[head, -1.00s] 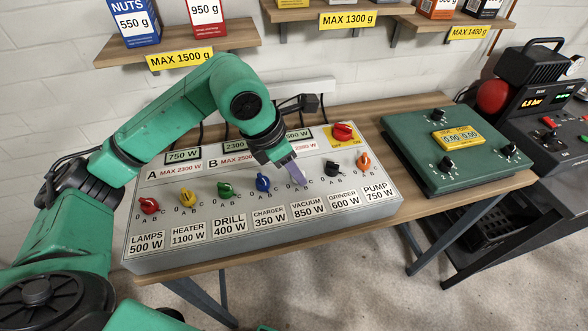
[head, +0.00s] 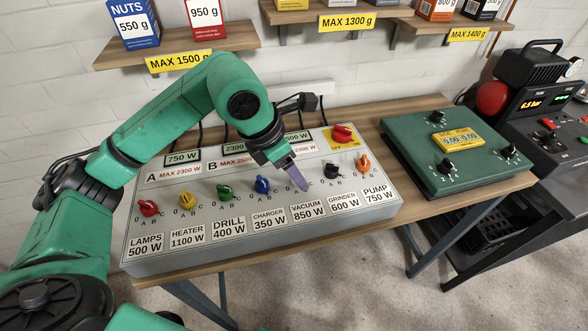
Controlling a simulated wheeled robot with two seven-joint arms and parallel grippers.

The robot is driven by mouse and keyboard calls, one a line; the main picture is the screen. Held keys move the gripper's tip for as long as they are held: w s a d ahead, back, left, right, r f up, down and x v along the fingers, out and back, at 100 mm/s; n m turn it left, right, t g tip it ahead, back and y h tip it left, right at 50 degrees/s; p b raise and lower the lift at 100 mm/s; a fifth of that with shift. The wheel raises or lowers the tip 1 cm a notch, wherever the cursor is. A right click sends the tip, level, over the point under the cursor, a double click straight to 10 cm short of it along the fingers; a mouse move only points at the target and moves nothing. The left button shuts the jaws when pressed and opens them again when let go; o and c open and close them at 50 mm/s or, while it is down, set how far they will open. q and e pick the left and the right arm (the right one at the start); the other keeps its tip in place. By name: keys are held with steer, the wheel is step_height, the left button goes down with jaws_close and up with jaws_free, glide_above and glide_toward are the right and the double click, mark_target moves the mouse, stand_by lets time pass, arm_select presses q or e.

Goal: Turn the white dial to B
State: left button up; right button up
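The grey control panel (head: 240,239) carries a row of coloured dials. No white dial shows clearly; my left gripper covers the spot above the VACUUM 850 W label (head: 308,209), between the blue dial (head: 262,185) and the black dial (head: 331,171). My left gripper (head: 303,183) points down at that spot with its fingers close to the panel face. The fingers overlap in this view, so their opening and any contact with a dial are hidden. The setting of the dial there cannot be read. My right gripper is out of view.
Red (head: 149,208), yellow (head: 187,201), green (head: 225,191) and orange (head: 362,164) dials share the row. A red switch (head: 342,132) sits at the panel's upper right. A green box with knobs (head: 410,135) stands to the right. Shelves (head: 240,38) hang above.

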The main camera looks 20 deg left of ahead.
arm_select(q)
steer(key=v, duration=1.4)
